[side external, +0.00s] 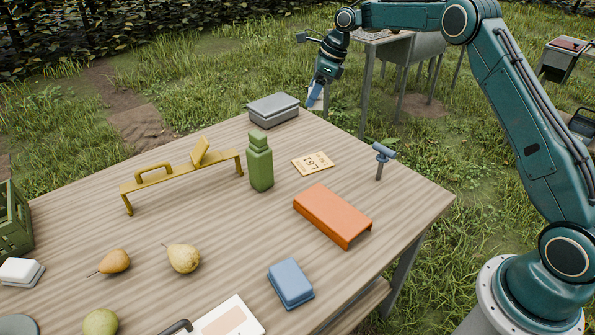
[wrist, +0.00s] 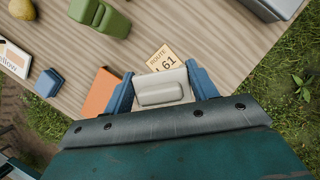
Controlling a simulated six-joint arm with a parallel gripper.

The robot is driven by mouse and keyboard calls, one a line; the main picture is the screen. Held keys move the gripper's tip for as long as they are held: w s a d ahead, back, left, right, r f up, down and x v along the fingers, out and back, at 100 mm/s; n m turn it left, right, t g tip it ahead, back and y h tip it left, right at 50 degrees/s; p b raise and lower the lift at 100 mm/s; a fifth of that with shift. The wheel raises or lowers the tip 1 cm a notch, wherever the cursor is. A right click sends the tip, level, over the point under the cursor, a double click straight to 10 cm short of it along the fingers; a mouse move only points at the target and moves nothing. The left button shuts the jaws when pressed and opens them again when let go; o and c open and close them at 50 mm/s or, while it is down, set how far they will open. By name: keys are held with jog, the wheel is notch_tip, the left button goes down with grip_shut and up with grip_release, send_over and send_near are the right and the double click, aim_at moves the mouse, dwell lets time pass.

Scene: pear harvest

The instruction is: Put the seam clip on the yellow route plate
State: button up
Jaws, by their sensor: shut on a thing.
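The yellow route plate (side external: 313,163) lies flat on the table, right of the green bottle. It also shows in the wrist view (wrist: 162,60), just beyond my fingertips and partly hidden by the held piece. My gripper (side external: 316,98), with blue fingers (wrist: 160,78), is shut on a pale off-white block with a raised ridge, which I take to be the seam clip (wrist: 163,92). In the side view my gripper is in the air above the table's far edge, behind and above the plate. The clip is mostly hidden there by a finger.
A grey case (side external: 273,110) stands at the far edge. The green bottle (side external: 260,165) stands left of the plate, an orange cover (side external: 333,214) in front, and a blue-topped post (side external: 383,157) to the right. A yellow rack (side external: 180,178) and pears (side external: 183,258) are farther left.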

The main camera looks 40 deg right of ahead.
send_near(305, 162)
jog(key=x, duration=0.5)
jog(key=shift+f, duration=0.15)
dwell(0.9)
jog(key=shift+f, duration=0.1)
jog(key=o, duration=0.9)
jog(key=shift+o, duration=0.2)
jog(key=v, duration=1.2)
jog(key=shift+s, duration=0.1)
